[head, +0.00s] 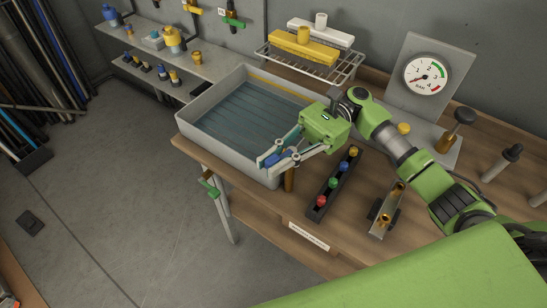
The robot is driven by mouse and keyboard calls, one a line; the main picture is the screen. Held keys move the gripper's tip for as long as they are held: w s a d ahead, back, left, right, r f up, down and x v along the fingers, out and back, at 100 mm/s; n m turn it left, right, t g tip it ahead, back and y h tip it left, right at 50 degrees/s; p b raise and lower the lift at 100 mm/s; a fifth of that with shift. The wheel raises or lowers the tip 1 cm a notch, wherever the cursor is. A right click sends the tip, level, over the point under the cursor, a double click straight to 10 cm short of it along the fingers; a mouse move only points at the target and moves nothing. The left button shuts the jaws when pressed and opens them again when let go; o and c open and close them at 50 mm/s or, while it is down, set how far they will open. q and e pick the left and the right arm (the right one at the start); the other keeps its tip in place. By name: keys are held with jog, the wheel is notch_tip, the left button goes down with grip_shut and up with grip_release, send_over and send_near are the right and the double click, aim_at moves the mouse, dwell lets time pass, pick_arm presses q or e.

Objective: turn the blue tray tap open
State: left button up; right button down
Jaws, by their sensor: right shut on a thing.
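The blue tap handle (284,158) is at the front right corner of the grey tray (190,135), which holds water. A brown upright piece (289,180) stands just below it. My right gripper (269,165) reaches in from the right, with its fingers on either side of the blue handle and shut on it. The fingers partly hide the handle, so its exact angle is hard to tell. My left gripper is not in view.
A dark strip with several coloured knobs (332,187) and a metal bracket with brass fittings (386,212) lie right of the tap. A pressure gauge (427,75) stands behind my right arm. A wire rack (308,65) with a yellow block is behind the tray. Open floor lies left.

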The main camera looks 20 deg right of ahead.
dwell(0.3)
jog(key=c, duration=2)
grip_release()
jog(key=shift+v, duration=6.05)
